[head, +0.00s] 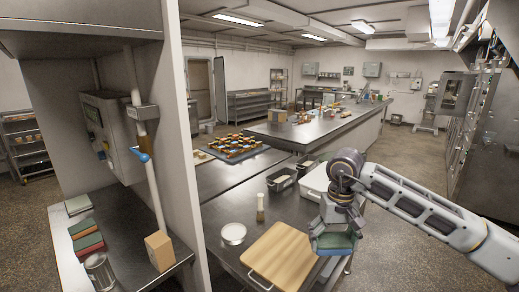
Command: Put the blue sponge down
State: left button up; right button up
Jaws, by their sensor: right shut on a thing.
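My right gripper (336,232) comes in from the right and points down over the near right part of the steel counter. It is shut on a blue-teal block, the blue sponge (334,244), which is partly covered by the fingers. The sponge is just right of a wooden cutting board (280,255). I cannot tell whether it touches the counter (212,218) or hangs above it. My left gripper is not in view.
A white bowl (233,233) and a small brush-like item (260,207) stand left of the board. Dark bins (281,180) and a white container (314,182) sit behind. A wall panel divides off a left shelf holding green and red blocks (87,243) and a cardboard box (159,250).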

dwell(0.3)
jog(key=shift+w+a, duration=0.3)
jog(key=shift+w, duration=0.25)
jog(key=w+d+f, duration=0.1)
jog(key=w+f, duration=0.3)
jog(key=w, duration=0.2)
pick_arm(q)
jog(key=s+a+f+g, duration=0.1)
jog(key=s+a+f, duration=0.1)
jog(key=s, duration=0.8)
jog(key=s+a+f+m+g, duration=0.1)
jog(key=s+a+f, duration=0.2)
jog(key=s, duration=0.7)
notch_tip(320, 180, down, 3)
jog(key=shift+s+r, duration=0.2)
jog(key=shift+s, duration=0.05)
pick_arm(e)
jog(key=s+d+f, duration=0.1)
jog(key=s+f, duration=0.4)
jog(key=f, duration=0.4)
jog(key=s+d+f, duration=0.1)
jog(key=s+f, duration=0.4)
jog(key=f, duration=0.4)
jog(key=shift+s, duration=0.15)
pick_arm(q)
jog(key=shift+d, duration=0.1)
pick_arm(e)
jog(key=shift+a, duration=0.1)
